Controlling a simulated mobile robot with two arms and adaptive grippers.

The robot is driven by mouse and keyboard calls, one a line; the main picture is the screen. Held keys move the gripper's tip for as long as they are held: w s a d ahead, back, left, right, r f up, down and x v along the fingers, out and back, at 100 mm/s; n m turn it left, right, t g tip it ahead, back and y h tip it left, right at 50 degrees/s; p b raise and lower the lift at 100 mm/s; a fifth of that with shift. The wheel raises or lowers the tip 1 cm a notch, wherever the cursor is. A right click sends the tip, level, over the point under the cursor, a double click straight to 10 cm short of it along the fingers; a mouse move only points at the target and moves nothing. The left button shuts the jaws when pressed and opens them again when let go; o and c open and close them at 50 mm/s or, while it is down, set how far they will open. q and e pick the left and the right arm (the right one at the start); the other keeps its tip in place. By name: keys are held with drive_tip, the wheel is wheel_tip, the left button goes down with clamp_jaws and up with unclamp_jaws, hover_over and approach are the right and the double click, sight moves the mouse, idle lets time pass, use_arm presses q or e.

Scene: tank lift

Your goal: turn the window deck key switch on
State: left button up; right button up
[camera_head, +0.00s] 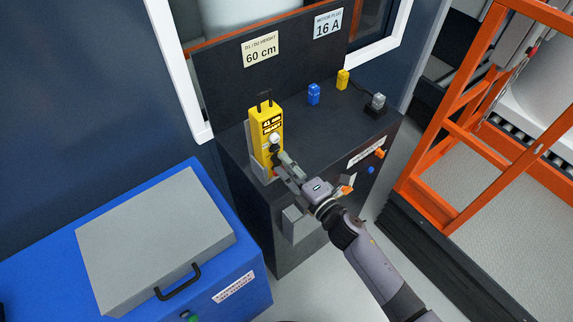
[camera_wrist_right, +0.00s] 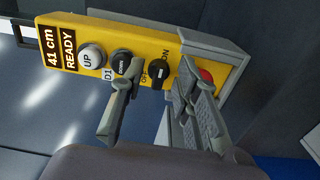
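A yellow control pendant (camera_head: 259,128) stands in a grey holder on the dark deck by the window. In the right wrist view the pendant (camera_wrist_right: 204,62) shows a display reading "41 cm READY", a white UP button (camera_wrist_right: 91,56), a black DOWN button (camera_wrist_right: 121,62), a black key switch (camera_wrist_right: 159,73) between OFF and ON labels, and a partly hidden red button (camera_wrist_right: 206,76). Which label the switch points to is hard to tell. My right gripper (camera_head: 281,163) is at the pendant's face. Its fingers (camera_wrist_right: 157,95) are apart, one on each side of the switch. My left gripper is out of view.
On the deck (camera_head: 300,131) stand a blue item (camera_head: 313,94), a yellow item (camera_head: 342,79) and a grey plug-like item (camera_head: 378,101). A blue cabinet with a grey lid (camera_head: 155,235) is at left. An orange frame (camera_head: 463,150) rises at right.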

drive_tip(key=v, duration=0.8)
idle(0.4)
drive_tip(key=s+d+f+m+g+h+b, duration=0.1)
drive_tip(key=s+d+f+m+g+h, duration=0.2)
drive_tip(key=f, duration=0.8)
drive_tip(key=s+d+f+m+h+b, duration=0.15)
drive_tip(key=s+d+f+m, duration=0.35)
drive_tip(key=f, duration=0.6)
drive_tip(key=s+d+f+m+g+h, duration=0.2)
drive_tip(key=d+f+m+h, duration=0.25)
drive_tip(key=f, duration=0.65)
drive_tip(key=s+d+f+m+g, duration=0.1)
drive_tip(key=s+f+m+g, duration=0.2)
drive_tip(key=s, duration=0.6)
drive_tip(key=s+d+f+m+g+h+b, duration=0.1)
drive_tip(key=s+d+f+m+g, duration=0.1)
drive_tip(key=s+f, duration=0.6)
drive_tip(key=s+d+f+m+g, duration=0.2)
drive_tip(key=s+f+m, duration=0.3)
drive_tip(key=s, duration=0.7)
drive_tip(key=shift+d+f+g+h+b, duration=0.3)
drive_tip(key=shift+f+g, duration=0.25)
drive_tip(key=shift+g, duration=0.25)
